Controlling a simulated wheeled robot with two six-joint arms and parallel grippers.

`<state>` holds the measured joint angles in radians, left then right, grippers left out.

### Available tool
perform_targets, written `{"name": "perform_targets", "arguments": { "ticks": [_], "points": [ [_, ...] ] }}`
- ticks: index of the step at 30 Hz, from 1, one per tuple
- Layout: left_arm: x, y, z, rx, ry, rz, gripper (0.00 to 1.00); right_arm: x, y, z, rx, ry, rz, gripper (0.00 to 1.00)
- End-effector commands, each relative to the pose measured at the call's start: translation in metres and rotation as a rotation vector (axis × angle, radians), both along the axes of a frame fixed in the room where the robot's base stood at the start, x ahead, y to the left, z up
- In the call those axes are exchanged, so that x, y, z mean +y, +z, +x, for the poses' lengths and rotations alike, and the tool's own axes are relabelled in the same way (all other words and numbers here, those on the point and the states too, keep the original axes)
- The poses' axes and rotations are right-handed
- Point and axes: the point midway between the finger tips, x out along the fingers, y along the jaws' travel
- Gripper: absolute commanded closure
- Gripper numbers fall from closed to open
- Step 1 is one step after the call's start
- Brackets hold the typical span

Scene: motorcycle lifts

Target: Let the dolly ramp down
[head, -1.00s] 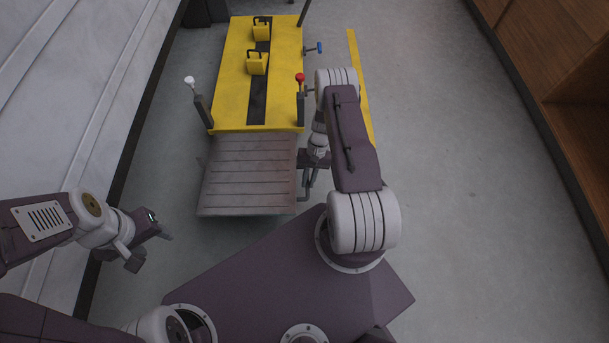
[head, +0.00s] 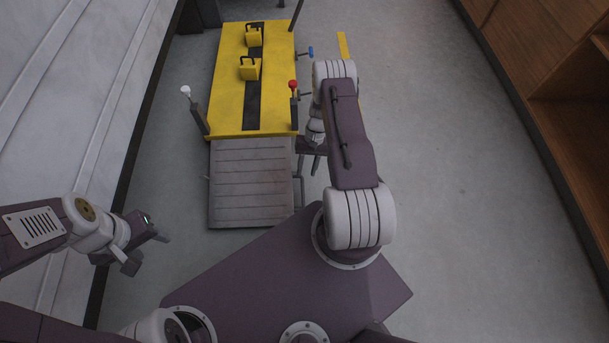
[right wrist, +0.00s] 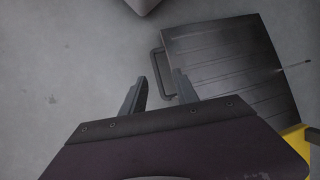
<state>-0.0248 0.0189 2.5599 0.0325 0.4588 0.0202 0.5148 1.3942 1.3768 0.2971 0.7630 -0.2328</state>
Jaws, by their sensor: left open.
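The dolly ramp (head: 250,185) is a grey ribbed plate hinged at the near end of the yellow lift (head: 229,105). It slopes down toward me; whether its free edge touches the floor I cannot tell. A bar handle sticks out from its right side; in the right wrist view the handle (right wrist: 155,66) shows clearly beside the ramp (right wrist: 222,62). My right gripper (right wrist: 158,82) is open and empty, with the handle appearing beyond and between its fingertips. In the head view my right gripper (head: 312,165) is partly hidden by my arm. My left gripper (head: 147,250) is open and empty, left of the ramp.
A blue-knobbed lever (head: 310,53) is farther back. A white wall (head: 75,90) bounds the left, wooden shelving (head: 560,90) the right. Floor on the right is clear.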

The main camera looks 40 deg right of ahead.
Motion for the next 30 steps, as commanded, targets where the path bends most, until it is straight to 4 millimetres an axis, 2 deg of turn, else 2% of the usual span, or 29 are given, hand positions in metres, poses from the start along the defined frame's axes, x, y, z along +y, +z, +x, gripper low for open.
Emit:
{"name": "perform_targets", "arguments": {
  "ticks": [1, 4, 20, 23, 26, 28, 30],
  "points": [
    [0.0, 0.008, 0.0, 0.0, 0.0, 0.0, 0.48, -0.003, 0.011, 0.002, 0.0, 0.0, 0.0, 0.64],
    [0.0, 0.011, 0.0, 0.0, 0.0, 0.0, 0.48, -0.006, 0.017, 0.003, 0.001, 0.001, 0.0, 0.64],
    [0.0, 0.009, 0.0, 0.0, 0.0, 0.0, 0.48, -0.007, 0.017, 0.004, 0.001, 0.0, 0.001, 0.64],
    [0.0, 0.013, 0.0, 0.0, 0.0, 0.0, 0.48, -0.002, 0.025, 0.012, -0.012, 0.026, -0.008, 0.64],
    [0.0, 0.018, 0.0, 0.0, 0.0, 0.0, 0.48, 0.0, 0.064, 0.052, -0.094, 0.081, -0.05, 0.64],
    [0.0, 0.023, 0.0, 0.0, 0.0, 0.0, 0.48, 0.013, 0.115, 0.082, -0.168, 0.145, -0.083, 0.64],
    [0.0, 0.029, 0.0, 0.0, 0.0, 0.0, 0.48, 0.037, 0.172, 0.097, -0.233, 0.227, -0.112, 0.64]
  ]
}}
